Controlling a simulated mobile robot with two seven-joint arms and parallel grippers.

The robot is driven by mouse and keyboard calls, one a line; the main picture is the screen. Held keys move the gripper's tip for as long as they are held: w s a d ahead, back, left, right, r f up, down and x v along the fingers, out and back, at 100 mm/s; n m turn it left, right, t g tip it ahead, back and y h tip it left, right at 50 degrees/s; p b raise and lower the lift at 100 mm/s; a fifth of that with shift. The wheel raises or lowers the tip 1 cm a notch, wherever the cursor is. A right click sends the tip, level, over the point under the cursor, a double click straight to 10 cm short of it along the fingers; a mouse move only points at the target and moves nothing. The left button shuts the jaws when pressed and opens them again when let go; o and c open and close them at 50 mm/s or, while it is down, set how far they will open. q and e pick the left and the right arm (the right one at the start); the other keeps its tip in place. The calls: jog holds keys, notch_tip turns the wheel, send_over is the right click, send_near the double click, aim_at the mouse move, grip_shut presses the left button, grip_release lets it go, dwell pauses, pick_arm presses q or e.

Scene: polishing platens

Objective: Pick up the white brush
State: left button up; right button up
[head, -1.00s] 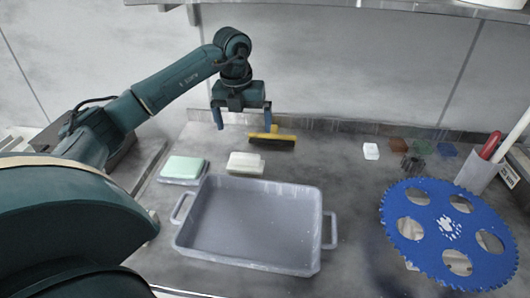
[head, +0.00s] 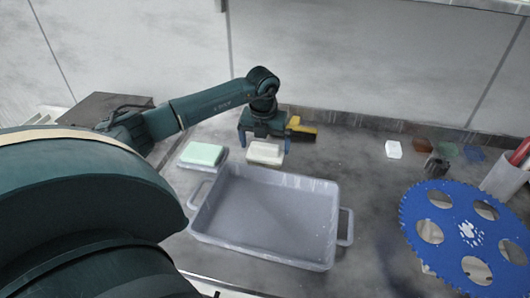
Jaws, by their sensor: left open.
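The white brush (head: 264,154) is a pale cream block lying on the grey worktop just behind the tray. My left gripper (head: 265,142) is open and points down over it, its two fingers near the brush's far left and far right ends. The brush's near side shows; the gripper hides part of its far side. I cannot tell whether the fingers touch it. My right gripper is not in view.
A yellow brush (head: 302,129) lies behind the left gripper, partly hidden. A pale green block (head: 201,153) sits to the left. The grey tray (head: 343,212) stands in front. A blue toothed disc (head: 450,200) and small coloured blocks are at right.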

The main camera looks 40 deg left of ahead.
pick_arm(q)
jog(key=shift+w+f, duration=0.1)
jog(key=shift+f, duration=0.45)
jog(key=c, duration=1.1)
